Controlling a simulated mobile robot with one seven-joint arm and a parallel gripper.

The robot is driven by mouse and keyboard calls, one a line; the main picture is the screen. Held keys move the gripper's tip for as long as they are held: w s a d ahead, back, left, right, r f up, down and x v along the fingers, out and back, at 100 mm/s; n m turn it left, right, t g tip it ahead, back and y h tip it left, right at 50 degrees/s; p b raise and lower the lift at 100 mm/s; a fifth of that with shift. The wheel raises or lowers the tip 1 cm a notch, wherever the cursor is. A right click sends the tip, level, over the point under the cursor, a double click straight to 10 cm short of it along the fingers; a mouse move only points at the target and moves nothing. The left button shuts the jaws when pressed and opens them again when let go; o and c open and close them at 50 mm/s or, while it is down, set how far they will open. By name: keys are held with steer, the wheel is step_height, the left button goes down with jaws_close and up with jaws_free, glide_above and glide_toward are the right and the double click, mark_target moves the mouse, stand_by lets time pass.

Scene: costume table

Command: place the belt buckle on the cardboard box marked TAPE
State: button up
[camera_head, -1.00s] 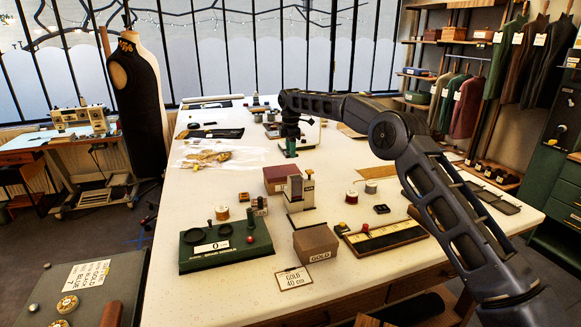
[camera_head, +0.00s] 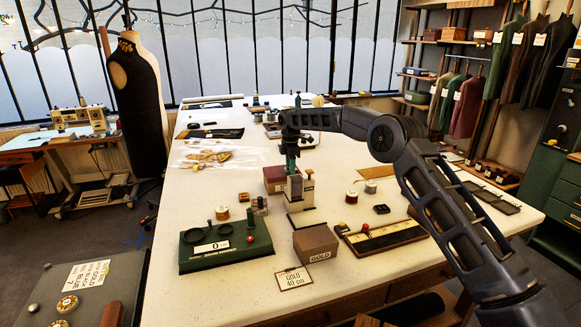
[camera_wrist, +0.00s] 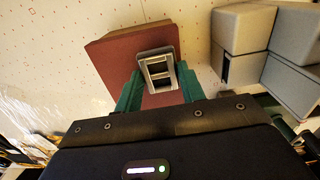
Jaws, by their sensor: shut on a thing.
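The belt buckle (camera_wrist: 158,71) is a silver rectangular frame with a crossbar. My gripper (camera_wrist: 158,84) is shut on it, with a green finger on each side. In the wrist view the buckle appears over the top of a reddish-brown box (camera_wrist: 115,58); I cannot tell whether they touch. In the head view this looks like the maroon box (camera_head: 273,182) in the middle of the table, with my gripper (camera_head: 291,168) at its right side. No marking on this box is readable. The buckle is not discernible in the head view.
A pale grey block-shaped device (camera_head: 300,198) stands close on the right of the maroon box; it also shows in the wrist view (camera_wrist: 240,40). A box marked GOLD (camera_head: 316,243) and a green tray (camera_head: 225,246) are nearer the front. A thread spool (camera_head: 222,213) stands left.

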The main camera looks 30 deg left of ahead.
steer(key=shift+f, duration=0.1)
steer(key=o, duration=1)
steer(key=shift+c, duration=0.2)
step_height(320, 180, up, 12)
